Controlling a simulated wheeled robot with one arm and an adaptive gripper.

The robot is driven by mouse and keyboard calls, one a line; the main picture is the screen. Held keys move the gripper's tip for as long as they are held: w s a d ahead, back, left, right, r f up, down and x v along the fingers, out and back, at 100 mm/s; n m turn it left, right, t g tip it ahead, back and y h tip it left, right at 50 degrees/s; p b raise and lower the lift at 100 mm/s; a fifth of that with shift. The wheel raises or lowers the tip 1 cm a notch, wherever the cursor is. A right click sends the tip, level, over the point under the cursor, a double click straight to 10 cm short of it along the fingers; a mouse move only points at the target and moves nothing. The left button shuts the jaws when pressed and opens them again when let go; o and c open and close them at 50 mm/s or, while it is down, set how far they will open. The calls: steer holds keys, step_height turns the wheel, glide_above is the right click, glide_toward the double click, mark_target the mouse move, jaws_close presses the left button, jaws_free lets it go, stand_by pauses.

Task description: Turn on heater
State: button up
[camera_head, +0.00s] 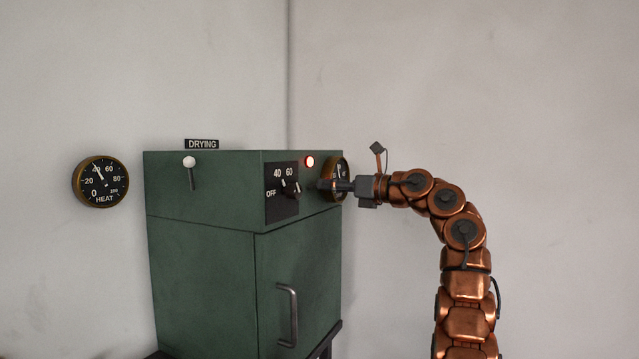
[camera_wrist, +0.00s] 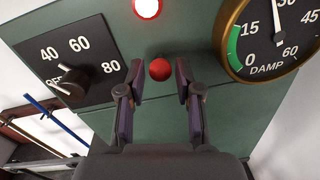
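A green cabinet (camera_head: 200,255) stands against the wall under a DRYING sign (camera_head: 201,144). Its front has a black dial plate marked OFF, 40, 60 and 80 with a dark knob (camera_head: 291,188), also in the wrist view (camera_wrist: 74,88); I cannot tell its exact setting. A lit red-rimmed lamp (camera_head: 309,161) is above and right of the knob. My gripper (camera_head: 326,185) is at the front panel, right of the knob. In the wrist view its fingers (camera_wrist: 160,75) are apart on either side of a small red ball-shaped knob (camera_wrist: 160,69); contact is unclear.
A DAMP gauge (camera_wrist: 270,35) is just right of my fingers. A HEAT gauge (camera_head: 100,182) on the left wall reads near 40. A white-tipped lever (camera_head: 190,170) is on the cabinet's left side. The door handle (camera_head: 289,315) projects below the panel.

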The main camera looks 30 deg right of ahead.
steer(key=shift+x, duration=1.35)
jaws_close()
